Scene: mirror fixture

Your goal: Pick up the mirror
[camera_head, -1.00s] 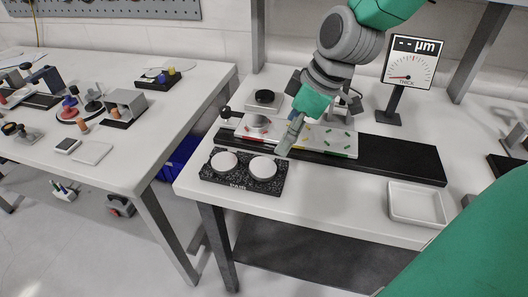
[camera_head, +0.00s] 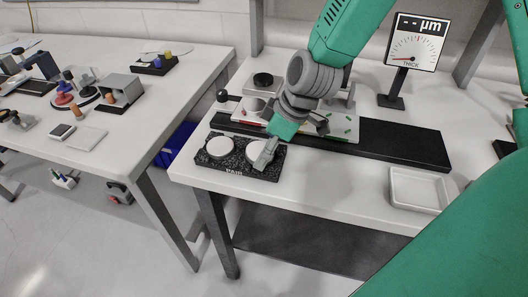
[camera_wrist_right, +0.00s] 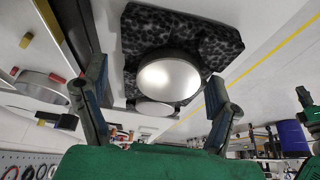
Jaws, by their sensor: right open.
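A black speckled block (camera_head: 235,170) labelled PAIR lies at the front left of the near bench. It bears two round pale discs, which look like the mirrors: a left disc (camera_head: 220,146) and a right disc (camera_head: 247,149). My right gripper (camera_head: 264,156) reaches down over the right disc and partly hides it. In the right wrist view, a shiny silver disc (camera_wrist_right: 168,80) shows between the two spread fingers of the right gripper (camera_wrist_right: 156,72), with the speckled block (camera_wrist_right: 150,30) behind it. I see no contact with the disc. My left gripper is not in view.
Behind the block, a pale plate (camera_head: 340,130) with coloured marks sits on a long black strip (camera_head: 405,142). A white tray (camera_head: 417,208) lies to the right. A dial display (camera_head: 416,42) stands behind. The block is close to the bench's left front edge.

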